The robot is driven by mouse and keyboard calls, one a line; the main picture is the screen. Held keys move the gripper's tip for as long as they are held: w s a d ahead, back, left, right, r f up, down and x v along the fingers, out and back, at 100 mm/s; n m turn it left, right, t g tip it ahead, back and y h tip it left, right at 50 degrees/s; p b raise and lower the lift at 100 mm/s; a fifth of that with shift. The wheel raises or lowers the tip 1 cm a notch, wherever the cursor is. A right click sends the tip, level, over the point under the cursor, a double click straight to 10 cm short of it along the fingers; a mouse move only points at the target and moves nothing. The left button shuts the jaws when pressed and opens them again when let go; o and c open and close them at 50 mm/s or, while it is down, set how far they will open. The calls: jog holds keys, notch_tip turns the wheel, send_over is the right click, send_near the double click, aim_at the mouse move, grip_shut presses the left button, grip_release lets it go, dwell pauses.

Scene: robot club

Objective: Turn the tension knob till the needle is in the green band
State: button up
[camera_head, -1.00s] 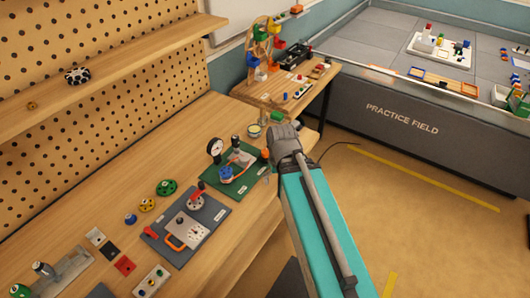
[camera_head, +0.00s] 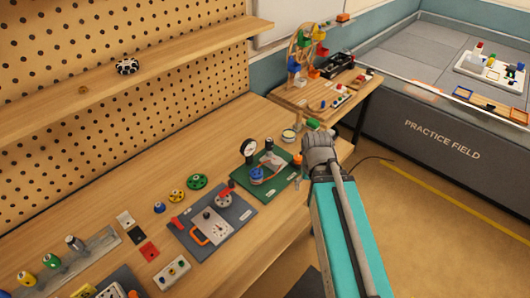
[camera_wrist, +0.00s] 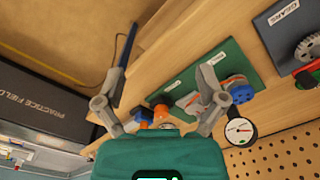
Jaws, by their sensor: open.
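The green board (camera_head: 277,187) lies on the bench and also shows in the wrist view (camera_wrist: 238,68). A round white-faced gauge (camera_head: 249,147) stands at its edge; the wrist view shows it too (camera_wrist: 239,130), but its needle and band are too small to read surely. A blue round part (camera_head: 257,174) sits on the board. An orange part (camera_head: 297,160) is at the board's right end; I cannot tell whether it is the tension knob. My gripper (camera_wrist: 155,88) is open and empty, its fingers spread wide, apart from the board. In the head view my arm hides the fingers.
A grey gears board (camera_head: 238,215) lies beside the green board, with loose coloured wheels (camera_head: 197,181) behind it. A pegboard shelf (camera_head: 130,85) overhangs the bench's back. A side table (camera_head: 345,112) with models stands beyond.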

notch_tip(320, 180, up, 3)
jog(key=p, duration=0.3)
send_over(298, 158)
jog(key=shift+r, duration=0.1)
jog(key=shift+f, duration=0.2)
notch_tip(298, 158, down, 13)
jog(key=b, duration=1.3)
jog(key=shift+f+b, duration=0.2)
jog(key=shift+b, duration=0.1)
jog(key=c, duration=1.1)
